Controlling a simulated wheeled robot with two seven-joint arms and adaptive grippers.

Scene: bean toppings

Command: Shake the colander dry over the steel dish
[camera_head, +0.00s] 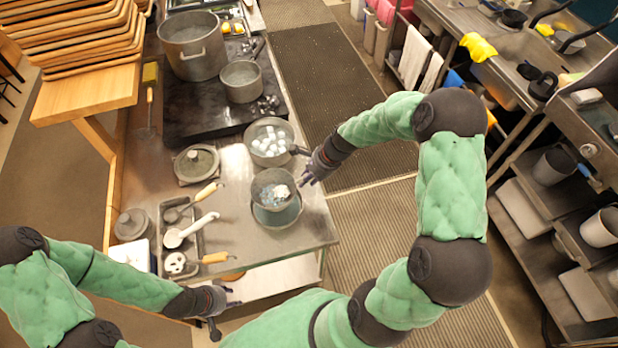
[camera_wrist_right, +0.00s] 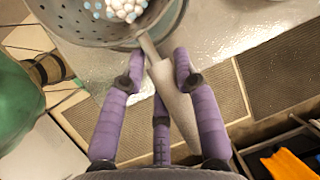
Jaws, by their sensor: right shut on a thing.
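The dish's rim shows partly behind the colander in the right wrist view. My left gripper (camera_head: 232,296) is empty at the near edge of the table, its fingers spread apart.
A pot (camera_head: 268,150) with pale pieces stands just behind the colander. A lidded pan (camera_head: 196,164) and a tray (camera_head: 165,234) with ladles and a skimmer lie to the left. Larger pots (camera_head: 193,46) stand on the black stove. The floor right of the table is clear.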

